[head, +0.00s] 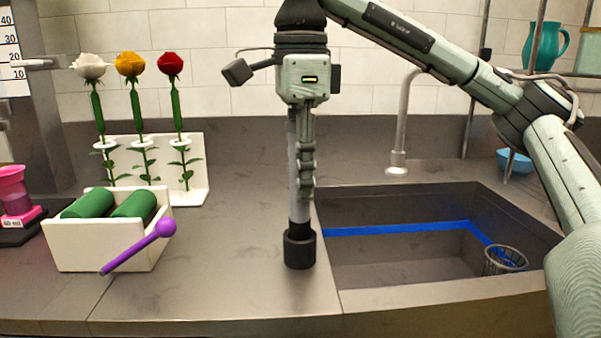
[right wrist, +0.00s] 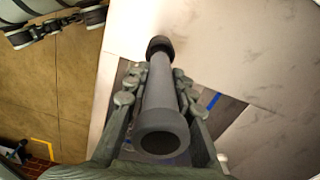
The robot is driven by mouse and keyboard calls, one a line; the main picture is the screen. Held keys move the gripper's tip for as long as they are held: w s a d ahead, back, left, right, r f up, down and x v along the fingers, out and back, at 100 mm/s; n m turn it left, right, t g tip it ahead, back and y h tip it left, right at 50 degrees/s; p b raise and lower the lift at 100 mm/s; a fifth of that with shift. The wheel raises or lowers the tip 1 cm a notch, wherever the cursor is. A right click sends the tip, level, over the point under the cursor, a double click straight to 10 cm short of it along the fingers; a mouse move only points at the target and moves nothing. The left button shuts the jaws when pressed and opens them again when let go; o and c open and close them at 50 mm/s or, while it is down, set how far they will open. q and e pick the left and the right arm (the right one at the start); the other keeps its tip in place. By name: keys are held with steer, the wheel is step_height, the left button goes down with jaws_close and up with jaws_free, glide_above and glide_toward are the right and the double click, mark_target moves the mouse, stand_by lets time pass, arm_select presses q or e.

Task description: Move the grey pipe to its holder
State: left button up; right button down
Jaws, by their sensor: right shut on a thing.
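The grey pipe (head: 292,165) hangs upright below my right wrist in the head view, just left of the sink. My right gripper (head: 306,180) points down and is shut on the pipe. In the right wrist view the hollow near end of the pipe (right wrist: 163,125) lies between the fingers. A wider black cylinder (head: 299,250) surrounds the pipe's lower end. I cannot tell whether it is a holder or part of the pipe, or whether it touches the counter. My left gripper is not identifiable.
The sink (head: 400,293) with a wire basket (head: 505,260) lies to the right; a tap (head: 401,125) stands behind. On the left are a white box (head: 100,245) with green cylinders, a purple stick (head: 140,245) and a rose stand (head: 197,155). The counter between is clear.

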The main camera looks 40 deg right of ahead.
steer(key=shift+f, duration=0.2)
steer(key=shift+f+b, duration=0.45)
steer(key=shift+f, duration=0.15)
steer(key=c, duration=1.2)
jaws_free()
step_height(320, 180, up, 12)
steer(key=shift+r, duration=0.1)
